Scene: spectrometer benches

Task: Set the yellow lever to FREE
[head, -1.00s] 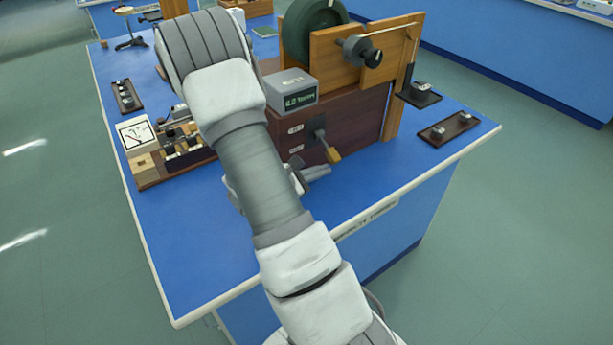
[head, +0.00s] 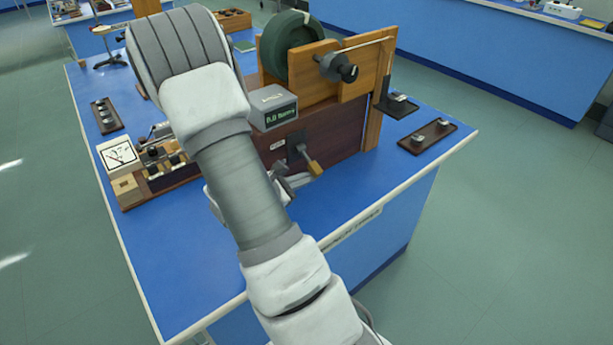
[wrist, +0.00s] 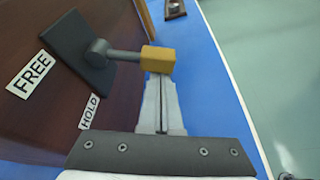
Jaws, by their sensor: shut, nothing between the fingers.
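The yellow lever (head: 315,167) sticks out from a dark plate on the brown wooden box and slopes down to the right in the head view. In the wrist view its yellow knob (wrist: 158,59) ends a grey rod from the pivot. A FREE label (wrist: 31,74) is beside the plate, with a HOLD label (wrist: 89,112) lower right of it. My gripper (wrist: 160,84) is shut and empty, its tips at the knob's lower edge in the wrist view; I cannot tell whether they touch. In the head view my arm hides most of the gripper.
A grey display box (head: 273,107) sits on the wooden box, beside a green wheel (head: 290,45). A wooden tray of instruments (head: 160,180) stands to the left. A small dark tray (head: 427,136) lies on the right. The blue bench top (head: 345,200) is clear in front.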

